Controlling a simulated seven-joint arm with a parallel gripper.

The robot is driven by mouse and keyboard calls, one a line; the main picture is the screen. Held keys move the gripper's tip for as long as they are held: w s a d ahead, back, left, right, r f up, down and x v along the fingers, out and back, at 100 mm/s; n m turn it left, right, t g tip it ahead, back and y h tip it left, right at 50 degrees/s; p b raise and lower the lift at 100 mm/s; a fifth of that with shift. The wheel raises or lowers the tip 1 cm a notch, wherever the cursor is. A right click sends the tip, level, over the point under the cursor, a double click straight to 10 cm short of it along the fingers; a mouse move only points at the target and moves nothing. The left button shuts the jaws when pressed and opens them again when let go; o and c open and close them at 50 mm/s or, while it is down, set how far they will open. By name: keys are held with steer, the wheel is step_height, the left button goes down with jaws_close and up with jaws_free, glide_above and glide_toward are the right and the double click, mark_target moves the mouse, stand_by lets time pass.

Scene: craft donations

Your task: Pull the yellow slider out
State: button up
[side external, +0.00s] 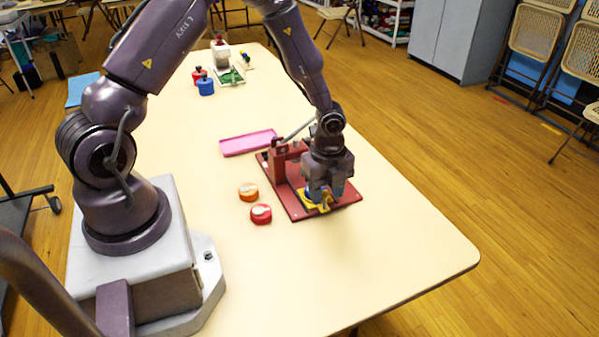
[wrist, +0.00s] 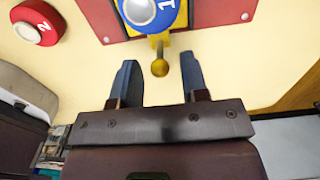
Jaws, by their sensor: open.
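The yellow slider (side external: 314,208) is at the front part of a dark red board (side external: 284,200), partly hidden by my gripper in the side view. In the wrist view the slider's stem ends in a round yellow knob (wrist: 160,68) that sticks out past the board's edge. My gripper (wrist: 159,62) is open, with one blue-grey finger on each side of the knob and visible gaps to both. A blue disc marked 1 (wrist: 168,12) sits on the slider behind the knob. In the side view my gripper (side external: 322,198) is low over the board's front edge.
An orange disc (side external: 248,194) and a red disc (side external: 261,216) lie left of the board; the red one (wrist: 36,24), marked 2, shows in the wrist view. A pink tray (side external: 238,150) lies behind. The table (side external: 390,262) is clear to the front right.

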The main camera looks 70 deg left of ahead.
steer(key=shift+r, duration=3.7)
